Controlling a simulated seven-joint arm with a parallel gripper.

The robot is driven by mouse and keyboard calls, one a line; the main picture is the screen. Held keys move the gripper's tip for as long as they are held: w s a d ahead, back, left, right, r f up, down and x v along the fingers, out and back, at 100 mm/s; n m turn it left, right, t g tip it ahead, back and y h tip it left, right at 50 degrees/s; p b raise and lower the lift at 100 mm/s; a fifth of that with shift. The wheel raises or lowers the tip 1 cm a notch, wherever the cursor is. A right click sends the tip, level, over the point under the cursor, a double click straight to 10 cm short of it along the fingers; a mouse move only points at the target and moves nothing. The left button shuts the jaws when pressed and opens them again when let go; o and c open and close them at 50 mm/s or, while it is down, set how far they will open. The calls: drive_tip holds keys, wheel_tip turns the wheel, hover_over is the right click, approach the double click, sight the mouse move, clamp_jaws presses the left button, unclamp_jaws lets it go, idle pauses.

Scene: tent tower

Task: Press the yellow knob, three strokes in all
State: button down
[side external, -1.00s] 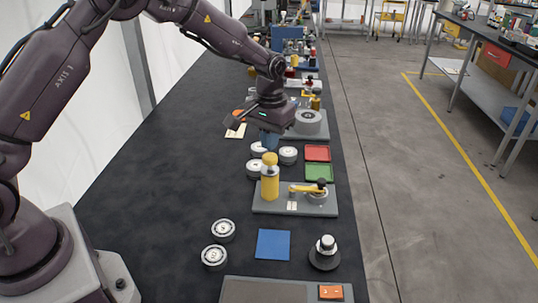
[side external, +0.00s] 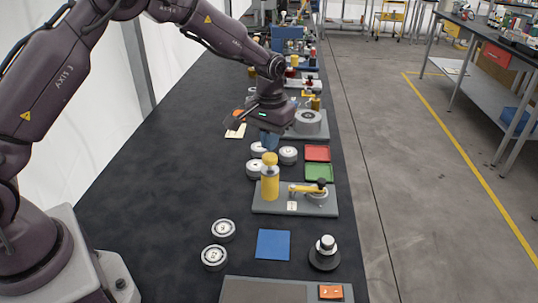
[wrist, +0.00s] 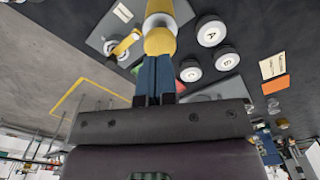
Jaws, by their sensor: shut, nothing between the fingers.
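The yellow knob (side external: 270,159) tops an upright yellow post (side external: 270,184) with a pale collar, at the left end of a grey plate (side external: 262,207). In the wrist view the knob's rounded top (wrist: 160,41) is right at my fingertips. My gripper (side external: 269,148) is shut and empty, its blue fingers pointing down just above the knob or behind it. In the wrist view the closed fingers (wrist: 158,59) overlap the knob's near edge. I cannot tell whether they touch it.
White round pieces (side external: 288,155) stand close by, with red (side external: 317,153) and green (side external: 319,172) trays to the right. A blue square (side external: 273,244) and a black-based knob (side external: 325,253) lie nearer. The table's left part is clear.

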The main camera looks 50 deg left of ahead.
sight(270, 156)
drive_tip(key=shift+f, duration=2)
drive_tip(key=shift+r, duration=2.05)
drive_tip(key=shift+f, duration=0.1)
drive_tip(key=shift+f, duration=1.95)
drive_tip(key=shift+r, duration=2.1)
